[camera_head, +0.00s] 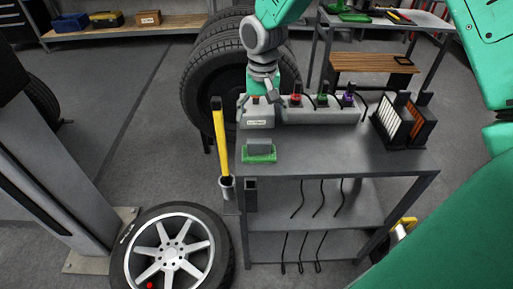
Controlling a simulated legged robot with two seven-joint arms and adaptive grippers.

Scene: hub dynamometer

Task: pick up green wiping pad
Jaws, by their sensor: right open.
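The green wiping pad (260,157) lies near the left end of the grey workbench top, with a grey block-like part on its upper side. My right gripper (264,88) hangs down at the top middle, beyond the pad and over the back left part of the bench. It is open and apart from the pad. Its fingertips are small and hard to separate from the pale equipment behind them. My left gripper is out of view.
The workbench (330,158) has clear room right of the pad. A pale unit (320,112) with coloured connectors stands behind it. Filter-like panels (393,120) stand at right. A yellow-handled tool (219,140) hangs at the left edge. A wheel (172,258) lies on the floor; tyres (208,85) stand behind.

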